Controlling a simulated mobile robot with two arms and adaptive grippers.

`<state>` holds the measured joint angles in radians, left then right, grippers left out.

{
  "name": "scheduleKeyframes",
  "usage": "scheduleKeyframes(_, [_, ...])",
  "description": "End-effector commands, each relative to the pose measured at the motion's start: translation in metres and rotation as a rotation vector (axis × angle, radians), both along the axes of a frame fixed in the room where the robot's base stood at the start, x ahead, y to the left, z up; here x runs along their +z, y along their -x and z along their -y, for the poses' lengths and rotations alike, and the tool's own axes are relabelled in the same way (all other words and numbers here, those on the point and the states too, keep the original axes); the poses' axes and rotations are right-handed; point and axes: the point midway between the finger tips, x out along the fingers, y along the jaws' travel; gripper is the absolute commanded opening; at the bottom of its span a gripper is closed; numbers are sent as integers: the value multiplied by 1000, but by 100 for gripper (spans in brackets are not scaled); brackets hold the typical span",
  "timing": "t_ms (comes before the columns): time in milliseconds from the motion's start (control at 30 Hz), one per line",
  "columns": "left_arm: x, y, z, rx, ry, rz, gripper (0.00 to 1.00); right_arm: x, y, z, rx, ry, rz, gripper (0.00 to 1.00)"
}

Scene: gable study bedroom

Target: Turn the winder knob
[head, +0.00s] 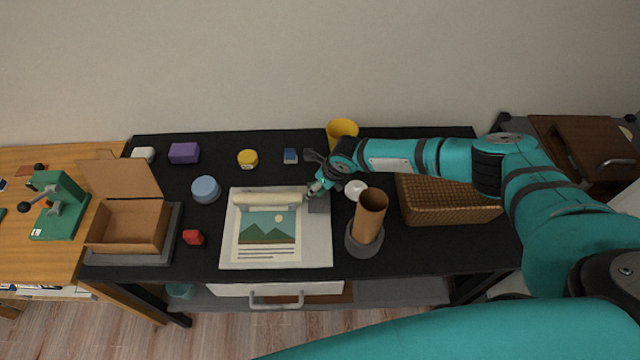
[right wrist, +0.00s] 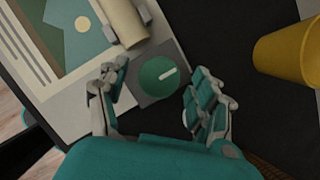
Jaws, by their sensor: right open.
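The winder knob (right wrist: 158,76) is a round green disc with a white pointer line, set on a grey block (right wrist: 152,88) at the end of a cream roller (right wrist: 122,20). My right gripper (right wrist: 155,82) is open, one finger on each side of the knob, with gaps visible between fingers and knob. In the head view the right gripper (head: 317,186) is at the roller's right end and hides the knob. The roller (head: 268,199) lies across the top of a board (head: 312,240) with a mountain picture (head: 268,234). My left gripper is out of view.
To the right stand a yellow cup (head: 341,130), a white round item (head: 356,189), a brown tube in a grey holder (head: 369,218) and a wicker basket (head: 445,203). To the left are a blue round tin (head: 205,189), a red block (head: 193,237) and an open cardboard box (head: 128,226).

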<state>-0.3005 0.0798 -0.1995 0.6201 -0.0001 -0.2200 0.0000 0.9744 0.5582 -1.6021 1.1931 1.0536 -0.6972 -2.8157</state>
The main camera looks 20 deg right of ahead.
Motion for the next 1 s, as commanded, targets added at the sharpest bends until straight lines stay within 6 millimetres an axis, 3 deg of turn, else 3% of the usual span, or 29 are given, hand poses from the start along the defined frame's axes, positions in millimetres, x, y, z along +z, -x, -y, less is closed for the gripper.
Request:
scheduleKeyframes(233, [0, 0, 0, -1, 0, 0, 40, 0, 0, -1, 1, 0, 0, 65])
scheduleKeyframes(633, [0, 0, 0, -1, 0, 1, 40, 0, 0, 0, 0, 0, 0, 12])
scheduleKeyframes(1000, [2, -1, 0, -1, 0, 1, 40, 0, 0, -1, -56, 0, 1, 11])
